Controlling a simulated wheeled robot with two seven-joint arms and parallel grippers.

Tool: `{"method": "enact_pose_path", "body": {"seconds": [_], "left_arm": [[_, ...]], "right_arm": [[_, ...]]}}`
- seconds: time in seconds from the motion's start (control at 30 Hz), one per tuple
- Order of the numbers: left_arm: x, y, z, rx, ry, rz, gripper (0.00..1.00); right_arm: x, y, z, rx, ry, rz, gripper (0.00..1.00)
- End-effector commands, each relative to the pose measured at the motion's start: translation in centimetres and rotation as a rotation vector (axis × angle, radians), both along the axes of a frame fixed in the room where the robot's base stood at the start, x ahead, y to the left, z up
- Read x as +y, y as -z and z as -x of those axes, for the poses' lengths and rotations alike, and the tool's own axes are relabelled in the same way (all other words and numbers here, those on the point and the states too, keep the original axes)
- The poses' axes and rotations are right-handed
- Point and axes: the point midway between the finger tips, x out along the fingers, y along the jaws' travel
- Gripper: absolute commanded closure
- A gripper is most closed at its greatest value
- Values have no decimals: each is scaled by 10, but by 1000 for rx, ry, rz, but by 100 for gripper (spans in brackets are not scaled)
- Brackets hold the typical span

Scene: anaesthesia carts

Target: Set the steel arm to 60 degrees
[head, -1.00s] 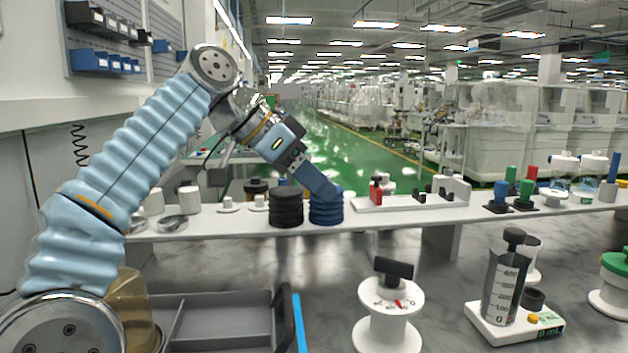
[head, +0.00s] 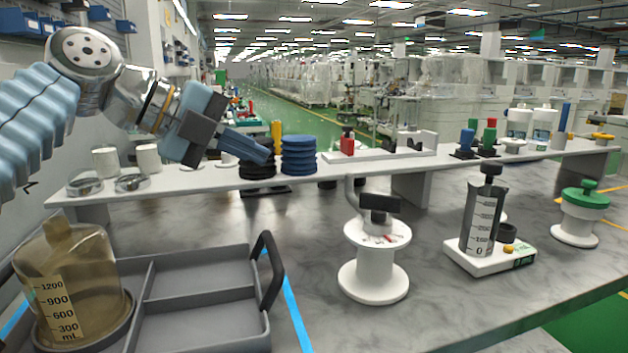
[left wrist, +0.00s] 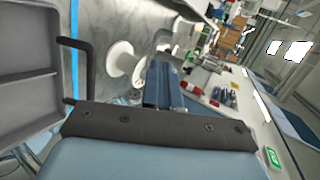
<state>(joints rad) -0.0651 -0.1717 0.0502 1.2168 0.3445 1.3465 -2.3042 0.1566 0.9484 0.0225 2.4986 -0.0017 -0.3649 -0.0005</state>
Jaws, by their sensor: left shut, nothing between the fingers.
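A white spool-shaped stand (head: 375,268) with a marked dial (head: 386,236) on top stands on the marbled table, right of centre in the head view. A black block-like knob (head: 379,203) sits above the dial, and a red mark shows on the dial face. My right gripper is out of view.
A grey divided tray (head: 200,300) with a black handle holds an amber measuring jar (head: 68,275) at left. A grey cylinder (head: 482,220) on a white base and a green-topped spool (head: 580,210) stand right. A shelf (head: 345,168) with discs and blocks runs behind.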

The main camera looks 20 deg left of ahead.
Motion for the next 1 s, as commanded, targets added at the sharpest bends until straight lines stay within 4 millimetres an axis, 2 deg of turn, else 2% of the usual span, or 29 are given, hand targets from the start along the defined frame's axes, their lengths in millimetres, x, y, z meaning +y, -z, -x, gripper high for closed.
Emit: {"method": "enact_pose_path", "body": {"seconds": [0.17,0.57,0.8,1.0], "left_arm": [[-12,10,-11,-4,8,-6,100],[-62,52,-62,-2,8,-6,100],[-84,49,-84,-4,6,-5,100],[-89,50,-89,-5,5,-5,100]], "right_arm": [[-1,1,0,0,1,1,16],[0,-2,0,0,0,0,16],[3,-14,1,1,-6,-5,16],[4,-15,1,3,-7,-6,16]]}}
